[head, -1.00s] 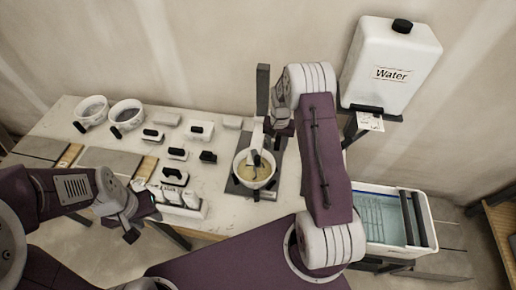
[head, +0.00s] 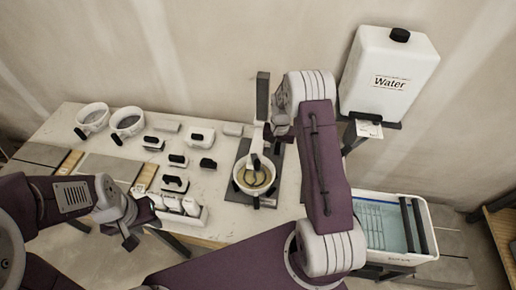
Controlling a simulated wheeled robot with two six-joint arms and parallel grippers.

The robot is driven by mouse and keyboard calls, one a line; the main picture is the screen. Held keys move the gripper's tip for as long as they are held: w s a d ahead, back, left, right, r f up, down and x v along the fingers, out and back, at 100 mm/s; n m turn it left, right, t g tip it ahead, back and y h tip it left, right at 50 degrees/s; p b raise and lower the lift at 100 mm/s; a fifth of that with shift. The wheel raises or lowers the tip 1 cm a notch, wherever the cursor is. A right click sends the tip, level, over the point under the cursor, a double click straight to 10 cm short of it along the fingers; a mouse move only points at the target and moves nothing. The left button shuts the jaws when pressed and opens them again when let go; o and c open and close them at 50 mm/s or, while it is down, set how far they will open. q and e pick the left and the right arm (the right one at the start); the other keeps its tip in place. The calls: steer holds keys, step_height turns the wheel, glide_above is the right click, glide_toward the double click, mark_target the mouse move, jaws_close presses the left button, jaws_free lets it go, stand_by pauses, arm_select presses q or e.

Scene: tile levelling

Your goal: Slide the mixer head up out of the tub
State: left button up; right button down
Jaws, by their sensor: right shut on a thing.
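The mixer stands on the table with a dark upright post (head: 262,92). Its pale mixer head (head: 258,136) hangs on the post, with its lower end down inside the tub. The tub (head: 239,186) is white and round, with a tan mix inside, and sits on the dark base plate. My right gripper (head: 277,131) is beside the post at the mixer head and shut on it; its fingertips are mostly hidden by my wrist and arm. My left gripper (head: 129,241) is at the table's front edge, away from the mixer; its jaw gap is unclear.
Two white buckets (head: 127,133) stand at the table's back left. Several small black-handled tools (head: 201,136) and a white holder of bottles (head: 181,211) lie left of the mixer. A water container (head: 389,72) and a water-filled bin (head: 369,203) are at the right.

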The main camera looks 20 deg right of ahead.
step_height(320, 180, up, 17)
steer(key=p, duration=1.3)
steer(key=c, duration=1.1)
jaws_free()
steer(key=shift+f, duration=0.15)
step_height(320, 180, up, 7)
steer(key=p, duration=0.5)
